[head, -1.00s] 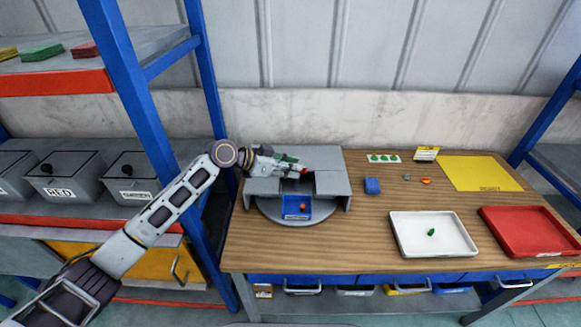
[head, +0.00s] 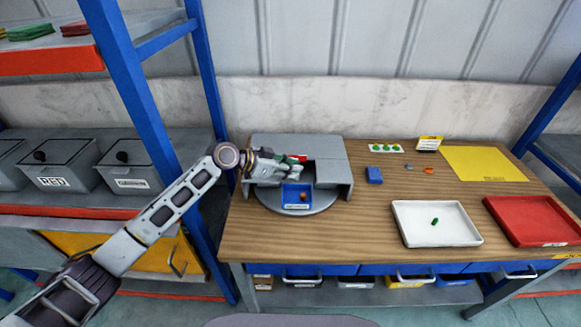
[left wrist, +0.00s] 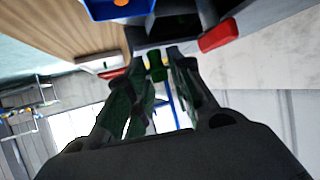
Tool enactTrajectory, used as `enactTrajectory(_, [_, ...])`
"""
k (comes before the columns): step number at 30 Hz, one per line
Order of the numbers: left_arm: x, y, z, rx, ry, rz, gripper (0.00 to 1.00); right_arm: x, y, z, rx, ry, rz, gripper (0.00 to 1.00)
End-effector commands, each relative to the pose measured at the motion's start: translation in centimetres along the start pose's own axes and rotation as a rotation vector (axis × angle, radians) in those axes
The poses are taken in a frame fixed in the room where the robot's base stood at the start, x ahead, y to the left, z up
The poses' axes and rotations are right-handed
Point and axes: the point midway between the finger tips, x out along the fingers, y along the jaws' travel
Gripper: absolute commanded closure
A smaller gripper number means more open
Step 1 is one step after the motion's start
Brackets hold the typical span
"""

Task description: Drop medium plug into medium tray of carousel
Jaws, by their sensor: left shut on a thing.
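My left gripper (head: 292,171) reaches in from the left, over the grey carousel (head: 318,208) and beside its raised grey housing (head: 333,168). In the left wrist view its fingers (left wrist: 158,60) are shut on a small green plug (left wrist: 156,72), which shows between the fingertips. A blue tray (head: 287,206) with a label sits at the carousel's front; an orange plug (head: 303,196) lies in it. The blue tray (left wrist: 148,10) shows at the top of the left wrist view. A red part (left wrist: 219,34) shows beside the fingers. Other trays are hidden under the housing. My right gripper is not in view.
A white tray (head: 404,237) with a green piece (head: 435,221) and a red tray (head: 530,220) stand at the right. A blue block (head: 374,175), a card with green pieces (head: 386,148) and a yellow mat (head: 484,163) lie behind. The wooden table's front middle is clear.

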Motion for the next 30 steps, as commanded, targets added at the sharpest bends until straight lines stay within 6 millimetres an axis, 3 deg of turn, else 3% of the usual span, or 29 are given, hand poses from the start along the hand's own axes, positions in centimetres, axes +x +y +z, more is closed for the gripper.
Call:
enactTrajectory(8, [0.01, -0.01, 0.04, 0.000, 0.000, 0.000, 0.86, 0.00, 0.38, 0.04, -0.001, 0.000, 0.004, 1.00])
enactTrajectory(9, [0.01, -0.01, 0.04, 0.000, 0.000, 0.000, 0.76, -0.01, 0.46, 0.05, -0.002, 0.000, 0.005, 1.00])
enactTrajectory(15, [0.00, -0.01, 0.04, -0.001, 0.000, 0.000, 0.52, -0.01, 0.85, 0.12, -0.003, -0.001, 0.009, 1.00])
enactTrajectory(30, [-0.59, -0.07, 0.08, -0.001, 0.000, -0.001, 0.52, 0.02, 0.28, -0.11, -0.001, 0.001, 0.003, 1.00])
